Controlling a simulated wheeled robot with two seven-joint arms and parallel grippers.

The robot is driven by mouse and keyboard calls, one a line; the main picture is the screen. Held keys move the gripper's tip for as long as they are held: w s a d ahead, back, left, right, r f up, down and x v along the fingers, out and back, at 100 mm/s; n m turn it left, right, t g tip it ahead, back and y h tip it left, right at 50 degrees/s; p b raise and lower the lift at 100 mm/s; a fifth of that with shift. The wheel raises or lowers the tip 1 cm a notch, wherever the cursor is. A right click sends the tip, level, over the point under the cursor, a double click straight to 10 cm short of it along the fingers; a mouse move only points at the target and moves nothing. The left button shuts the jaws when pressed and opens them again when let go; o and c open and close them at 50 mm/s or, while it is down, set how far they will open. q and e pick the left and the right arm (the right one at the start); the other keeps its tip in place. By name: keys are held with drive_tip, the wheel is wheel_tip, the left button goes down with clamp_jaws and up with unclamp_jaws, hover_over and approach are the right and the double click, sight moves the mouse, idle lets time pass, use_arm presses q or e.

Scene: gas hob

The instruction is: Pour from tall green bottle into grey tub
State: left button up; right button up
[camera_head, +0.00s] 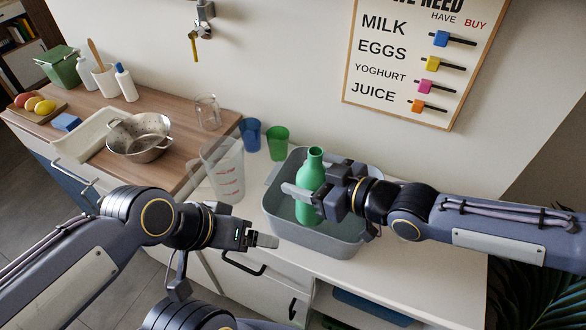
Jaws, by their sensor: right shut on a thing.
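The tall green bottle (309,179) stands roughly upright within the outline of the grey tub (325,240), its neck at the top. I cannot tell whether its base touches the tub floor. My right gripper (311,191) reaches in from the right and is shut on the bottle; its fingers hide part of the bottle's middle. The grey tub sits on the white counter, and my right arm covers part of its right side. My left gripper (266,240) is to the left of the tub, apart from it, with nothing seen in it. Its finger gap is not clear.
A clear measuring jug (229,180) stands left of the tub, with a green cup (277,143) and a blue cup (250,135) behind. A metal colander (140,137) and a clear glass (207,112) are farther left. The wall with a shopping board (425,55) rises behind.

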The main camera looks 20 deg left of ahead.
drive_tip(key=shift+s+a+r+p, duration=0.1)
drive_tip(key=shift+r+p, duration=0.15)
drive_tip(key=shift+p, duration=0.15)
drive_tip(key=s+r+m+g+p, duration=0.1)
drive_tip(key=m+p, duration=0.1)
drive_tip(key=p, duration=0.2)
drive_tip(key=shift+s, duration=0.35)
drive_tip(key=shift+s+f, duration=0.2)
drive_tip(key=shift+f, duration=0.1)
drive_tip(key=shift+s+m+p, duration=0.1)
drive_tip(key=shift+m+p, duration=0.2)
drive_tip(key=shift+p, duration=0.05)
drive_tip(key=shift+s+f+m+g+p, duration=0.2)
drive_tip(key=shift+s+m+g+p, duration=0.35)
drive_tip(key=shift+p, duration=0.4)
drive_tip(key=shift+s+f+m+g+b, duration=0.2)
drive_tip(key=shift+f+b, duration=0.15)
drive_tip(key=shift+f, duration=0.45)
drive_tip(key=shift+s+f+m+g+b, duration=0.15)
drive_tip(key=shift+f+b, duration=0.2)
drive_tip(key=shift+f, duration=0.4)
drive_tip(key=shift+s+f+m, duration=0.2)
drive_tip(key=shift+f+m, duration=0.2)
drive_tip(key=shift+f, duration=0.5)
drive_tip(key=shift+s+f+m+g, duration=0.4)
drive_tip(key=shift+f+m, duration=0.1)
drive_tip(key=shift+f, duration=0.15)
